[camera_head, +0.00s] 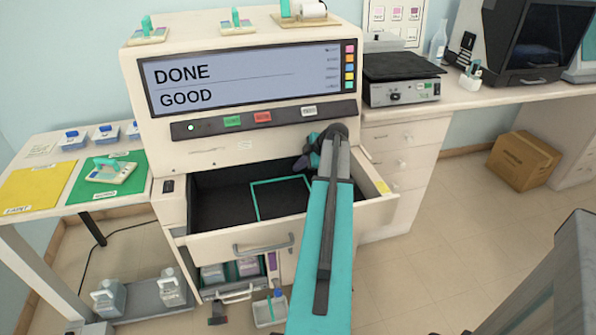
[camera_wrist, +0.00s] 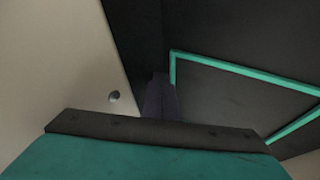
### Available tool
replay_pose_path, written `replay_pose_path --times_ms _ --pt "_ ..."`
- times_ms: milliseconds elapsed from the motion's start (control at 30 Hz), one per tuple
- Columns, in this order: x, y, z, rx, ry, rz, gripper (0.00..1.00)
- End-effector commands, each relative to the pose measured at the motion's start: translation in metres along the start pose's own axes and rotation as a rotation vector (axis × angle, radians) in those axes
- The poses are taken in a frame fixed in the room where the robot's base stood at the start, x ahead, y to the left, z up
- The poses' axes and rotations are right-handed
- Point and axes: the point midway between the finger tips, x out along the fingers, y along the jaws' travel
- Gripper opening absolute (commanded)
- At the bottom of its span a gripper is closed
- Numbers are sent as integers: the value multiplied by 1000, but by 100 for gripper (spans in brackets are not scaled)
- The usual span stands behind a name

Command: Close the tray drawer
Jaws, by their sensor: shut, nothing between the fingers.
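The tray drawer (camera_head: 215,246) of the staining machine is pulled out, with its dark inside and a teal outlined square on its floor. Its grey bar handle (camera_head: 263,247) is on the front panel. The drawer looks empty where I can see it. My gripper (camera_head: 306,160) is at the back right of the drawer opening, partly hidden by my own arm in the head view. In the wrist view my gripper (camera_wrist: 160,92) is shut and empty, close to a pale wall and the drawer's dark interior. I cannot tell whether it touches anything.
The machine's screen (camera_head: 245,80) reads DONE and GOOD. Below the drawer are an open lower compartment (camera_head: 232,272) and a small white container (camera_head: 270,311). A side table (camera_head: 28,160) stands left, a drawer cabinet (camera_head: 395,135) right.

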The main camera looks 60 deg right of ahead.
Motion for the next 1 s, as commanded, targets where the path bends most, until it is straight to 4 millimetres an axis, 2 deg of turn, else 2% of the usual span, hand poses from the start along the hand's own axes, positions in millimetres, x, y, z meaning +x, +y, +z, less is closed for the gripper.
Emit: replay_pose_path --times_ms 467,867,1000 --pt "-2 -4 -2 0 1 0 0" --pt "-12 -32 -7 -2 1 0 0" --pt "-33 -31 -6 -1 0 3 0"
